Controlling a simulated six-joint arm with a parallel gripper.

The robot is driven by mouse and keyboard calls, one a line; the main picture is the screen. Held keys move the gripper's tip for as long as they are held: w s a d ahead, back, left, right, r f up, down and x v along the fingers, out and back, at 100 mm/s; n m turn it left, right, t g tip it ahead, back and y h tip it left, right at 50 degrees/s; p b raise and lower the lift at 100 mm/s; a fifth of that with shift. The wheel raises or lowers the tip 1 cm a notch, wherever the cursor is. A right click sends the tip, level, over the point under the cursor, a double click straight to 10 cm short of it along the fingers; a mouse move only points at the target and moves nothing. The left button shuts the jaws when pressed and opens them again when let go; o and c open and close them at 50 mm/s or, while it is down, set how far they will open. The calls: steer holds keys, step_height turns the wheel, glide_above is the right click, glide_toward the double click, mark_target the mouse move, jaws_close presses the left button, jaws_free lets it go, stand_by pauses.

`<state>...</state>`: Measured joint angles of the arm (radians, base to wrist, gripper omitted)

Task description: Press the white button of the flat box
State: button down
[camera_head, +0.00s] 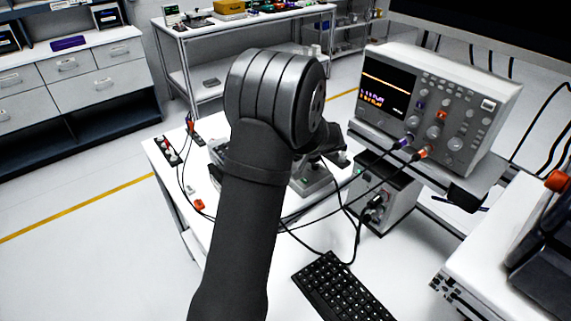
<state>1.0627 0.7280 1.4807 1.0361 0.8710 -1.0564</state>
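My dark arm rises through the middle of the view and hides much of the white table (172,152) behind it. A low grey device (316,184) shows just right of my arm; I cannot tell whether it is the flat box. No white button can be made out clearly. The end of my arm, with what seems to be my gripper (343,158), is partly hidden behind the arm's joint, above or near the grey device. Whether it touches anything, and whether its fingers are open or shut, cannot be seen.
An oscilloscope (480,85) stands on a shelf at the right, with cables running from it across the table. A grey box (395,205) is below it. A black keyboard (340,290) lies at the front. Red clips and leads (170,150) lie at the left.

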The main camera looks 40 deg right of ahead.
steer(key=shift+f, duration=0.1)
stand_by(0.4)
steer(key=shift+f, duration=0.3)
steer(key=shift+f, duration=0.45)
stand_by(0.5)
steer(key=shift+r, duration=0.85)
steer(key=shift+r, duration=2.5)
steer(key=shift+f, duration=0.15)
steer(key=shift+r, duration=2.1)
